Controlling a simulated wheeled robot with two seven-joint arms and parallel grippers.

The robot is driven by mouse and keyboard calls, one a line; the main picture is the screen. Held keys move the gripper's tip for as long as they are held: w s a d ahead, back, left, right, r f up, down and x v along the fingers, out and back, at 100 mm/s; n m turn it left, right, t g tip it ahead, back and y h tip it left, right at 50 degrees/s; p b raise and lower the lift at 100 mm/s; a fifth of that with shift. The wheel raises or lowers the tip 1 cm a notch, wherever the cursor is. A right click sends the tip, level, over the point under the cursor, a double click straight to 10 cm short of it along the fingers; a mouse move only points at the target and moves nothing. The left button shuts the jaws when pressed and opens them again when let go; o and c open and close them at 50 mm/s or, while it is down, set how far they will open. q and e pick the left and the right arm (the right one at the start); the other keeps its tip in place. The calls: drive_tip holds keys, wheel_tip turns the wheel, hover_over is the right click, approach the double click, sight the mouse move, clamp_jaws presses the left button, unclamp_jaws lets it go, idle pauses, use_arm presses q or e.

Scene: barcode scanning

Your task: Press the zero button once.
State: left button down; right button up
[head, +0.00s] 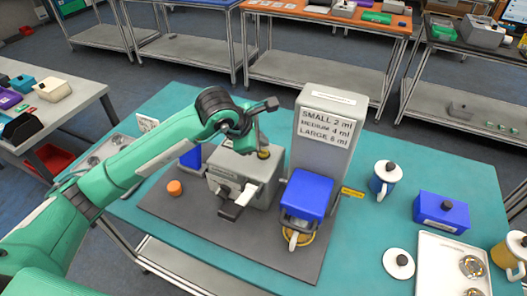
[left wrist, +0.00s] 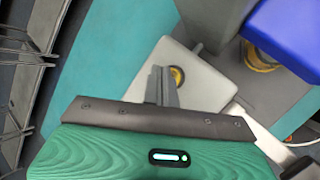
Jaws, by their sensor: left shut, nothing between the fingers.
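A grey box-shaped device (head: 246,178) stands on a dark mat left of the tall sign housing. A round yellow button-like disc (head: 264,153) sits on its top; no zero label can be read. In the left wrist view, the yellow disc (left wrist: 178,76) lies on the pale device top (left wrist: 205,90), just right of the fingers and partly behind them. My left gripper (head: 257,142) points down above the device top, close to the disc. Its fingers (left wrist: 158,72) are shut with nothing between them. I cannot tell whether they touch the disc. My right gripper is not in view.
A tall grey housing (head: 326,128) lists small, medium and large amounts. A blue-topped machine (head: 306,194) stands in front of it. An orange cap (head: 174,187) lies left. At right are a blue mug (head: 383,181), a blue box (head: 440,212) and a white tray (head: 431,271).

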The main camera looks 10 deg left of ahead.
use_arm(q)
wheel_tip(320, 180, up, 4)
drive_tip(key=shift+r+p, duration=0.1)
drive_tip(key=shift+p, duration=0.45)
idle(0.5)
